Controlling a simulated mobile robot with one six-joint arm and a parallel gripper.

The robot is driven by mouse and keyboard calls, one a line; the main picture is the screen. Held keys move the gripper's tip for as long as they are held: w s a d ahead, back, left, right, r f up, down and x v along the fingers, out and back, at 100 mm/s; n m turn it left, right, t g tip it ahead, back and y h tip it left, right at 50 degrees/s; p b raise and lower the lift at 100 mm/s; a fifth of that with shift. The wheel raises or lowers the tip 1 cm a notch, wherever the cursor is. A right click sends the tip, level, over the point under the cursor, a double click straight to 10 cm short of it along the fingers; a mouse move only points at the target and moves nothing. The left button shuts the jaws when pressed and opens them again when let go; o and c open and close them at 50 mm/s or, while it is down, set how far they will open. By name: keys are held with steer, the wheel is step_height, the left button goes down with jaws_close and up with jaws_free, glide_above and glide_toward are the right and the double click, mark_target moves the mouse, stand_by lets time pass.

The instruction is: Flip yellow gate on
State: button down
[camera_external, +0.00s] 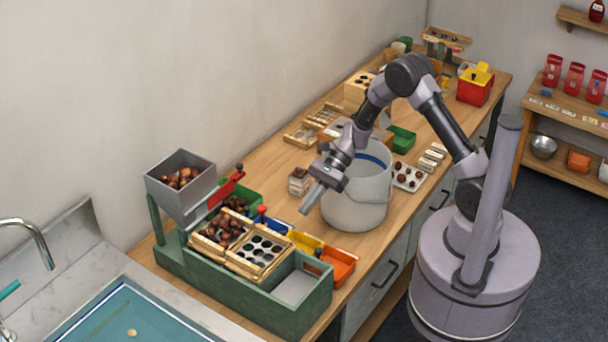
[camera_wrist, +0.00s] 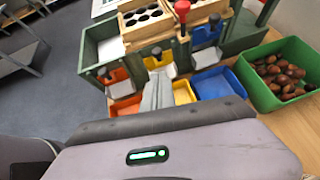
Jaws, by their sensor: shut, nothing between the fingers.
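The yellow gate (camera_wrist: 156,61) is a small yellow plate with a dark knob on the front of the green sorting machine, in the wrist view. It sits between the orange gate (camera_wrist: 112,75) and the blue gate (camera_wrist: 207,36). My gripper (camera_wrist: 159,80) is shut and empty, its fingertips in line with the yellow gate and overlapping the area just below it in the picture. I cannot tell whether they touch it. In the external view my gripper (camera_external: 306,207) hangs tilted downward above the machine's tray side. The yellow tray (camera_external: 303,243) lies below the gate, partly hidden by my fingers in the wrist view.
The green machine (camera_external: 225,290) carries a grey hopper (camera_external: 180,207) of chestnuts and a wooden holed tray (camera_external: 257,250). A red-knobbed lever (camera_wrist: 182,12) stands near the gates. A blue tray (camera_wrist: 217,83) and a green chestnut tray (camera_wrist: 250,90) sit beside. A white bucket (camera_external: 357,195) stands close to my arm.

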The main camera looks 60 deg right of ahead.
steer(key=b+x, duration=0.2)
steer(key=x, duration=0.5)
steer(key=shift+a, duration=0.25)
